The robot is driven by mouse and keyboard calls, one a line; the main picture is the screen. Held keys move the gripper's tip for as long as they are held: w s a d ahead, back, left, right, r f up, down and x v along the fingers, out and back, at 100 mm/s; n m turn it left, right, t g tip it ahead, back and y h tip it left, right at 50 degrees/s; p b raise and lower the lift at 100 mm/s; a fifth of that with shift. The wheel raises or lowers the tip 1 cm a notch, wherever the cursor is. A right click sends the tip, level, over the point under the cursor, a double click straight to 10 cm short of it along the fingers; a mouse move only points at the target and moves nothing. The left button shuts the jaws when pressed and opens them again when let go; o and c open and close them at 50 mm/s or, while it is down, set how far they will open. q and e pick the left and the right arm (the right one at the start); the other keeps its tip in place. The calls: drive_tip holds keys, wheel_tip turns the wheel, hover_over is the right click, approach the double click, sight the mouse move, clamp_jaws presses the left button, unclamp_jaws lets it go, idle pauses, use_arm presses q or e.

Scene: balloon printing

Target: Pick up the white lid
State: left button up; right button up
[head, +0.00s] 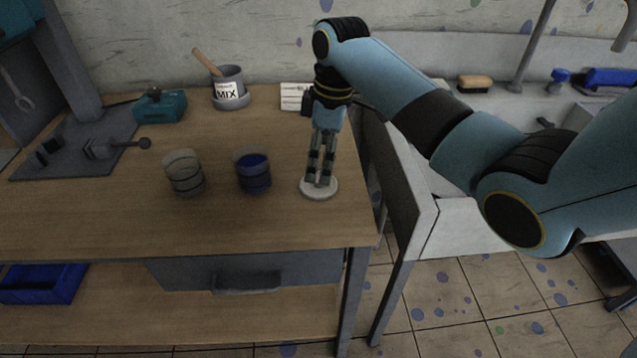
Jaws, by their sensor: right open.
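The white lid (319,193) is a flat round disc lying on the wooden table near its right front corner. My right gripper (319,183) points straight down over the lid, with its fingertips at or just above the lid's top. The fingers are open, with a narrow gap between them. Whether they touch the lid cannot be told. Part of the lid's far side is hidden behind the fingers. My left gripper is not in view.
A blue-filled cup (254,173) and a clear cup (184,173) stand left of the lid on the wooden table (230,228). A grey MIX pot (229,84) and a teal device (160,106) are at the back. A sink unit (470,225) adjoins on the right.

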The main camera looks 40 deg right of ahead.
sight(319, 177)
drive_tip(key=f, duration=0.5)
drive_tip(key=shift+a+f, duration=0.2)
drive_tip(key=shift+a, duration=0.15)
drive_tip(key=shift+s, duration=0.1)
drive_tip(key=shift+c, duration=0.2)
drive_tip(key=c, duration=0.7)
